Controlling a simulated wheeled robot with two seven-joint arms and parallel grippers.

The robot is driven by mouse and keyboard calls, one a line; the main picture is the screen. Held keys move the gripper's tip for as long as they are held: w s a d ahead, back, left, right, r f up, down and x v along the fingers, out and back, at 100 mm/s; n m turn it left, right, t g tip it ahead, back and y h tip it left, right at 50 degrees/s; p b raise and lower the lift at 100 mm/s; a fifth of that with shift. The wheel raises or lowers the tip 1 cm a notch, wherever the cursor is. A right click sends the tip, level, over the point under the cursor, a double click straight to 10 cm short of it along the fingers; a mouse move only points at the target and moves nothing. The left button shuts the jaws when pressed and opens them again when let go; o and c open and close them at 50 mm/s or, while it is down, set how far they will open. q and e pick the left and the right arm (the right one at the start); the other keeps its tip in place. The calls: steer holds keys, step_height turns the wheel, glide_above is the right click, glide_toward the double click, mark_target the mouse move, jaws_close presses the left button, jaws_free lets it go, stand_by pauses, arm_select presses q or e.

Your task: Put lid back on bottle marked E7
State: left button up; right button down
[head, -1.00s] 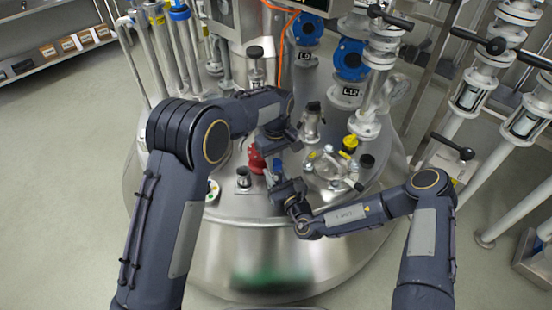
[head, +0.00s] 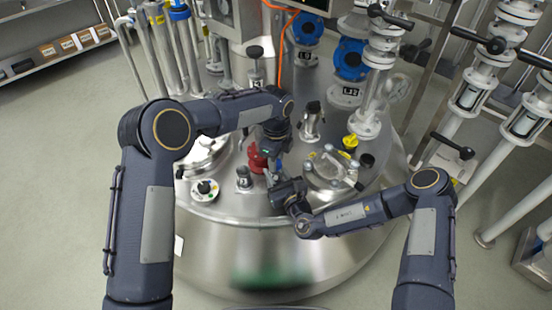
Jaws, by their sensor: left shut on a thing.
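My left gripper (head: 275,157) points down over the steel vessel top, just right of a red rounded thing (head: 257,158). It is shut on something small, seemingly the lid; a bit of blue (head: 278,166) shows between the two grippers. My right gripper (head: 277,178) comes in from the right, close below the left one. Its fingers are too small and covered to tell whether they are open or shut. The bottle is not clearly seen, and no E7 mark can be read; the grippers cover that spot.
The vessel top (head: 225,208) carries a dial (head: 205,190), a small black-capped fitting (head: 244,178), a clamped round hatch (head: 330,172), a yellow-capped port (head: 350,142) and a steel fitting (head: 311,122). Blue valves (head: 351,62) and pipes stand behind. The vessel's front rim is clear.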

arm_select(q)
steer(key=o, duration=1.1)
steer(key=shift+r, duration=0.1)
steer(key=shift+r, duration=2.15)
steer(key=shift+c, duration=0.4)
steer(key=n, duration=0.2)
steer(key=r+n, duration=0.1)
steer(key=n, duration=0.1)
steer(key=shift+n, duration=0.3)
steer(key=n, duration=0.2)
steer(key=r+n, duration=0.1)
steer(key=n, duration=0.6)
steer(key=shift+r, duration=0.35)
steer(key=n, duration=0.2)
steer(key=r+n, duration=0.1)
steer(key=n, duration=0.2)
